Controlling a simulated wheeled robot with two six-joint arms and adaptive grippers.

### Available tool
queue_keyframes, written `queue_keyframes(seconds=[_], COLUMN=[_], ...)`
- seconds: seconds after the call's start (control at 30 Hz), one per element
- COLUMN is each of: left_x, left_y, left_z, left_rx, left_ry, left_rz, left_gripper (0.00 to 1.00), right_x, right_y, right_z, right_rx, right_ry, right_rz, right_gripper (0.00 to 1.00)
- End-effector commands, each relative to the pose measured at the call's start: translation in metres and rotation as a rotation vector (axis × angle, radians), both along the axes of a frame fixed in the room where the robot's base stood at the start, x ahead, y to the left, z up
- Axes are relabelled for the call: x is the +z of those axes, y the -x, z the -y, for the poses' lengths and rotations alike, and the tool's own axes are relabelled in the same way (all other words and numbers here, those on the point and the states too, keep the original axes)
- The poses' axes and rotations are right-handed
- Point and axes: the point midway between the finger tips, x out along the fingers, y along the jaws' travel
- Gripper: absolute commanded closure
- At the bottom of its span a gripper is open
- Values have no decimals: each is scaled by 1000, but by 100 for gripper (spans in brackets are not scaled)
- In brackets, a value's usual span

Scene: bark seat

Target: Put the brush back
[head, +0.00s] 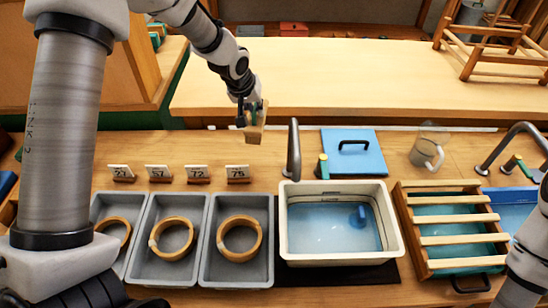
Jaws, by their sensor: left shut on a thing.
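My left gripper (251,112) comes down from the top of the head view and is shut on the brush (254,134), a small pale wooden block shape. The fingers cover its upper part, and I cannot make out bristles. The brush is above the back part of the wooden worktop, behind the number cards and left of the tap. Whether it touches the worktop I cannot tell. Part of my right arm shows at the lower right edge, but its gripper is out of view.
Three grey trays (236,279) hold wooden rings, with number cards (237,170) behind. A white water basin (295,248) stands right of them, below a dark tap (294,150). A blue lid (352,165), glass jug (427,148) and slatted rack (460,217) lie further right.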

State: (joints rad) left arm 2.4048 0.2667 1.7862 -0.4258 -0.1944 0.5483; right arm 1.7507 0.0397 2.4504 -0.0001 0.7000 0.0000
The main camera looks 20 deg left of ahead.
Motion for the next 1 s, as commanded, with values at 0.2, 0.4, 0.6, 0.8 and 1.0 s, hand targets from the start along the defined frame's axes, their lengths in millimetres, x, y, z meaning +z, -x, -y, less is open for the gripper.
queue_keyframes(seconds=[0.2,0.4,0.6,0.8,1.0], left_x=[-55,-98,-126,-148,-149], left_y=[-49,-49,-49,-50,-50], left_z=[6,7,7,7,7], left_rx=[111,115,115,114,114], left_ry=[34,39,38,38,38], left_rz=[11,7,8,11,11], left_gripper=[100,100,100,100,100], right_x=[-103,-103,-100,-100,-100], right_y=[0,-1,0,0,0], right_z=[0,0,0,0,0], right_rx=[0,0,0,0,0], right_ry=[0,0,0,0,0], right_rz=[-1,0,0,0,0], right_gripper=[60,60,60,60,60])
